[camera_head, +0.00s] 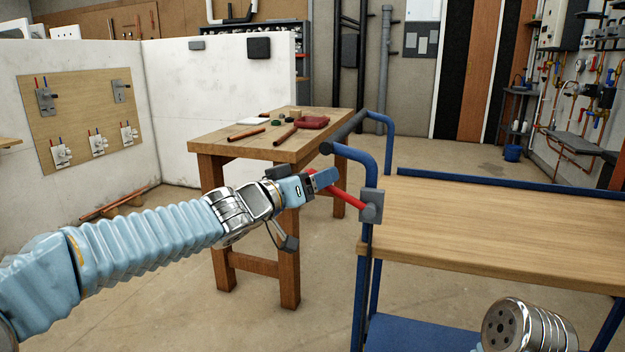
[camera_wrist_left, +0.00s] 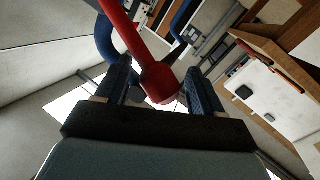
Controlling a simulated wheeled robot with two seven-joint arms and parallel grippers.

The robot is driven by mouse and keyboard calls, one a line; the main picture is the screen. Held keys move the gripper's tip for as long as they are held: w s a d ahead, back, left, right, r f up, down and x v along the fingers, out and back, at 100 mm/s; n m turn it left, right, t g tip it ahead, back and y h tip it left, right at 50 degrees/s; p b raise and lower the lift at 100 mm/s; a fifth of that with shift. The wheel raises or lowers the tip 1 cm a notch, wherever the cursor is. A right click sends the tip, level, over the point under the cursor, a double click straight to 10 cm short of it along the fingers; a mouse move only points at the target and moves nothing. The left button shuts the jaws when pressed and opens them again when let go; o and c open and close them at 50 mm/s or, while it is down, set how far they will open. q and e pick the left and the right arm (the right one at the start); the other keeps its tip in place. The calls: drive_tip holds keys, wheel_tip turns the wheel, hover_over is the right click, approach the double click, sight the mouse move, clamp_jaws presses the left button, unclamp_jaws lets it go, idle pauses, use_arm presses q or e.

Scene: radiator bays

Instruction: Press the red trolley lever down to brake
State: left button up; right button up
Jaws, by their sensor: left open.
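The red trolley lever (camera_head: 348,197) slopes up and to the left from a grey bracket (camera_head: 371,206) on the corner post of the blue-framed trolley (camera_head: 470,207). My left gripper (camera_head: 322,181) is at the lever's free end and covers part of it. In the left wrist view, the lever (camera_wrist_left: 122,28) comes in from the top, and its thicker end (camera_wrist_left: 158,82) lies between the open fingers of the left gripper (camera_wrist_left: 160,92). I cannot tell whether the fingers touch it. My right gripper is out of view; only part of my right arm shows at the bottom right.
A wooden workbench (camera_head: 240,165) with tools and pipes stands just behind my left gripper. The trolley's bent blue handle (camera_head: 362,160) rises close beside the lever. White partition walls stand at the left. The floor between workbench and trolley is clear.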

use_arm(q)
drive_tip(key=shift+f, duration=0.1)
clamp_jaws()
drive_tip(key=shift+f, duration=0.1)
